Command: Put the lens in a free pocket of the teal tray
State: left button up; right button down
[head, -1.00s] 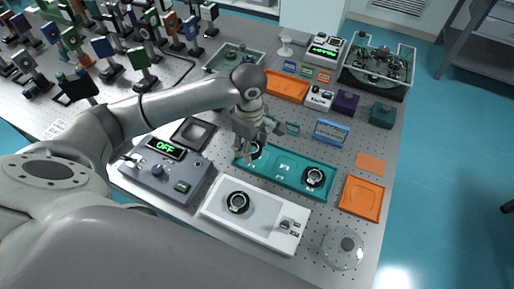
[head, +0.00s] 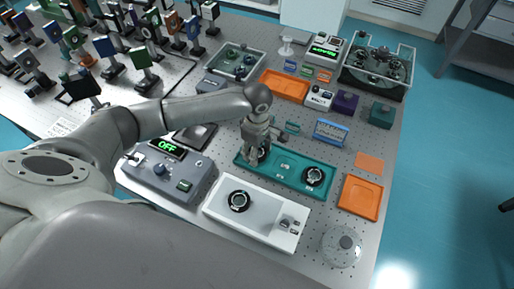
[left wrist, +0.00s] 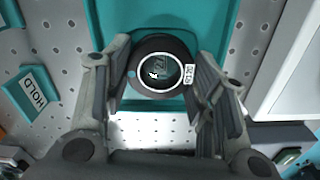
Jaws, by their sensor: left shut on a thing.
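The teal tray (head: 327,190) lies in the middle of the table. A black-ringed lens (left wrist: 160,66) with a small white label is between the fingers of my left gripper (head: 258,160), at the tray's left end. In the left wrist view the left gripper (left wrist: 160,95) is shut on this lens, one finger at each side, with teal tray surface around it. I cannot tell whether the lens touches the pocket floor. A second black-ringed lens (head: 314,176) sits in the tray's right pocket. The middle pocket looks empty. My right gripper is not in view.
A white device (head: 270,222) with a round black-ringed part stands in front of the tray. A grey box (head: 160,176) reading OFF is to the left. An orange tray (head: 361,198) is to the right. A teal HOLD sign (left wrist: 38,90) is beside the tray.

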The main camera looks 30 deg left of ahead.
pick_arm(q)
jog(key=o, duration=0.8)
jog(key=shift+f, duration=0.1)
jog(key=shift+c, duration=0.2)
notch_tip(320, 180, up, 12)
jog(key=b, duration=0.1)
jog(key=shift+r+b, duration=0.2)
jog(key=shift+b, duration=0.15)
